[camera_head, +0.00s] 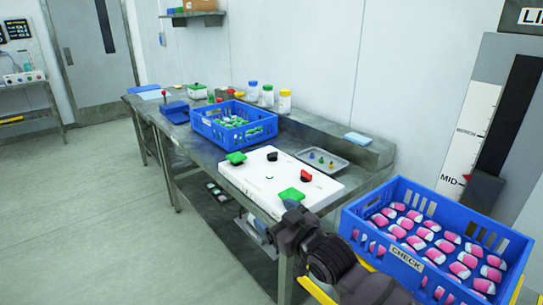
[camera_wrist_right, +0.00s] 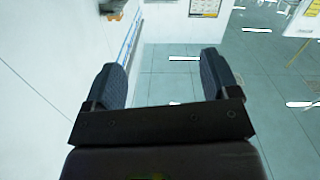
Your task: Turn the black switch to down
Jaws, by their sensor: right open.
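A small black switch (camera_head: 272,156) stands on the white panel (camera_head: 256,182) on the bench, near the panel's far edge. It is too small to tell which way it points. My right gripper (camera_head: 291,208) is beside the panel's near corner, apart from the black switch, with its arm coming in from the lower right. In the right wrist view my right gripper (camera_wrist_right: 162,78) is open with nothing between its fingers. The switch does not show in that view. My left gripper is not in view.
The panel also bears a red switch (camera_head: 306,176) and green pieces (camera_head: 236,157). A blue crate (camera_head: 205,122) stands behind it; another crate (camera_head: 352,213) with pink-and-white items is at right. A wall scale (camera_head: 466,135) marked MID has a dark slot. The left floor is clear.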

